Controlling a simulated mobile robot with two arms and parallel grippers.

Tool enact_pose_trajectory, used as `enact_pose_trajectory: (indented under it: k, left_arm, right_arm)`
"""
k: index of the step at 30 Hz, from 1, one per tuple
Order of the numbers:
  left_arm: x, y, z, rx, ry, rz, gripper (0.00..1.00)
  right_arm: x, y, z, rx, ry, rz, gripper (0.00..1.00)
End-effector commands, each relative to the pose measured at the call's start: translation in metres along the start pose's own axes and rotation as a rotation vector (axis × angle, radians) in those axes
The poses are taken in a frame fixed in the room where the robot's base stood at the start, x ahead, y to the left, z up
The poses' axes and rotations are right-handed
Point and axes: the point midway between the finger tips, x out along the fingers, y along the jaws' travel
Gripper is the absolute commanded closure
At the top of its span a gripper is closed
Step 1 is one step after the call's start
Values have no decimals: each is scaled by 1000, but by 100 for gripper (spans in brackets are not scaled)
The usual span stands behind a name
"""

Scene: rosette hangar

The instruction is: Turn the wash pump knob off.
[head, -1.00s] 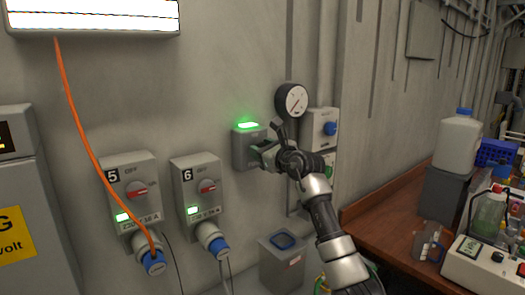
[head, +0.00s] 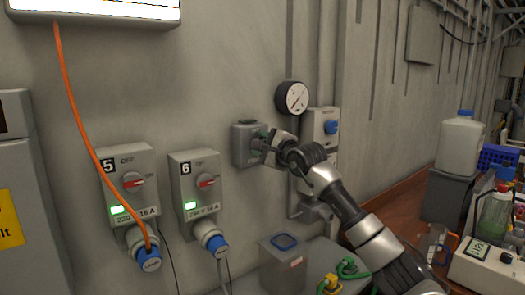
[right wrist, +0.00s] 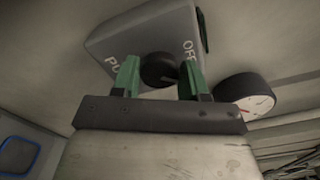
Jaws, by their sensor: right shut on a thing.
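The wash pump box is a grey wall box (head: 243,141), left of the round gauge in the head view. The lamp on its top is dark. In the right wrist view the box (right wrist: 110,48) carries the letters "PU" and "OFF" and a round black knob (right wrist: 158,68). My right gripper (head: 264,145) is at the box front; in the wrist view its green fingers (right wrist: 159,80) stand on both sides of the knob, shut on it. I cannot tell exactly where the knob points. My left gripper is not in view.
A gauge (head: 292,98) and a box with a blue knob (head: 325,128) are close right of my gripper. Socket boxes 5 (head: 128,185) and 6 (head: 195,185), with lit green lamps, are at left. A wooden bench (head: 405,205) holds bottles at right.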

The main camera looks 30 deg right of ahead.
Motion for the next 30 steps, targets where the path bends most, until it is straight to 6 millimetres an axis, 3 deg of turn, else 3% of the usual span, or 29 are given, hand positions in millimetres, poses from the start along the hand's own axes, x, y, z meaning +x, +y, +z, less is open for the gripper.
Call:
enact_pose_trajectory:
  k: [15, 30]
  left_arm:
    - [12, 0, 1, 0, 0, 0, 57]
    - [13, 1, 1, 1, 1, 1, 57]
  right_arm:
    - [0, 2, -1, -458, 1, 3, 80]
    - [0, 3, 0, -664, -1, 5, 80]
